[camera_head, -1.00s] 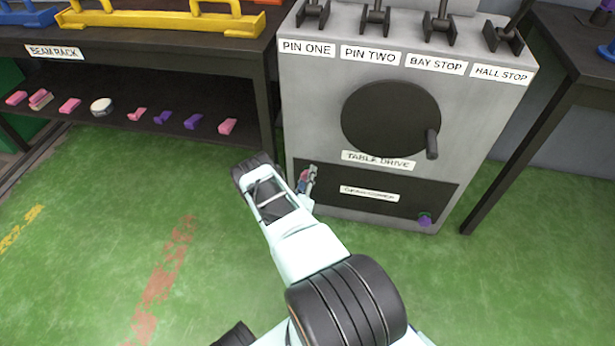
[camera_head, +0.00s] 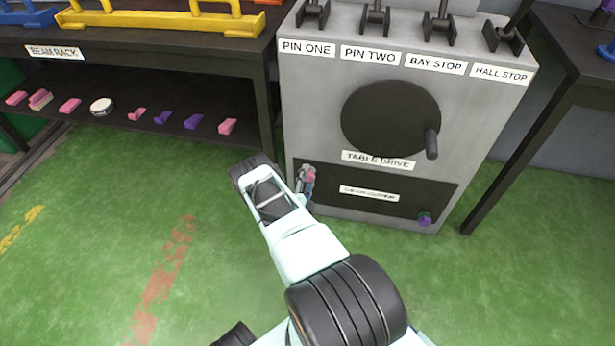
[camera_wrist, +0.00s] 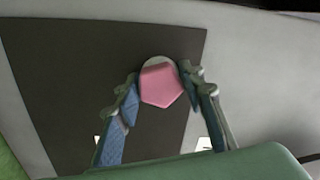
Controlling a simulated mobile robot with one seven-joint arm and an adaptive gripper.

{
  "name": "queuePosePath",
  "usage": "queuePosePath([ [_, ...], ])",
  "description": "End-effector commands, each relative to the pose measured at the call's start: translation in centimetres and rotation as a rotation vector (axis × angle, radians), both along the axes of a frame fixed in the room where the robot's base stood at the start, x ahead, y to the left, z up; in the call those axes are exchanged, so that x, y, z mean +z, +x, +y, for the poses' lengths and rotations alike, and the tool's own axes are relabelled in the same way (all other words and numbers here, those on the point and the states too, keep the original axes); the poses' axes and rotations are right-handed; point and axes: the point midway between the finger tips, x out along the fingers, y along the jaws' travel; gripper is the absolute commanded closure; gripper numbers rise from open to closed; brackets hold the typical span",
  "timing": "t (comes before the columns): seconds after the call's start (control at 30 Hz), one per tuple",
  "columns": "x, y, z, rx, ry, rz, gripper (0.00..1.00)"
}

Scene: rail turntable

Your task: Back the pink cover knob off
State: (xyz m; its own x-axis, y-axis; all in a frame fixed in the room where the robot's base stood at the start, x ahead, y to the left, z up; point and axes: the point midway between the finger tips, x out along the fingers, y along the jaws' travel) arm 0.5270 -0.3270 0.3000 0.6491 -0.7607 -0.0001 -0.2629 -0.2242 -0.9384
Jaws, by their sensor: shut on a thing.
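The pink cover knob (camera_wrist: 161,86) is a five-sided pink piece on a pale round base, at the edge of the dark cover panel in the wrist view. My gripper (camera_wrist: 158,88) has its two blue-padded fingers on either side of the knob and is shut on it. In the head view my gripper (camera_head: 306,184) is at the left end of the dark gear cover (camera_head: 400,207), low on the grey cabinet. The knob shows there as a small pink spot (camera_head: 311,173), partly hidden by the fingers. A purple knob (camera_head: 425,219) is at the cover's lower right.
The grey cabinet (camera_head: 330,110) carries a round table drive disc (camera_head: 385,118) with a handle and several levers on top. A beam rack (camera_head: 190,60) stands left with several small pieces. A dark table (camera_head: 580,50) stands right. Green floor is clear around my arm.

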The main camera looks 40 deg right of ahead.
Motion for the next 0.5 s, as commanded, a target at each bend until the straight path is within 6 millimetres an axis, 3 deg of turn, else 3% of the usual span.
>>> queuePosePath([
  [0.5, 0.16, 0.22, -0.09, 0.001, -0.320, 0.370, 0.88],
])
